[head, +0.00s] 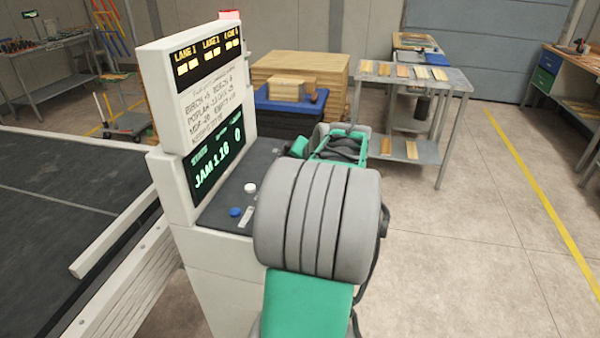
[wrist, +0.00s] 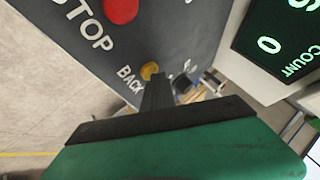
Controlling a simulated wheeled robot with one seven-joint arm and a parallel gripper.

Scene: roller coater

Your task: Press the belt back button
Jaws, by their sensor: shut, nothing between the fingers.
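In the wrist view, the belt back button is a small yellow button (wrist: 149,70) on the dark control panel (wrist: 165,35), beside the white word BACK. My gripper (wrist: 158,80) is shut and empty, its dark fingertips right at the lower edge of the yellow button in the picture. I cannot tell whether they touch it. A larger red button (wrist: 120,9) beside the word STOP is cut by the top edge. In the head view, my arm hides the yellow and red buttons, and the fingertips are not clear.
In the head view, a white button (head: 250,187) and a blue button (head: 235,211) sit on the near part of the panel. The console's upright display (head: 217,155) reads JAM 1.10 and stands along the panel's left side. A dark belt (head: 60,200) lies further left.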

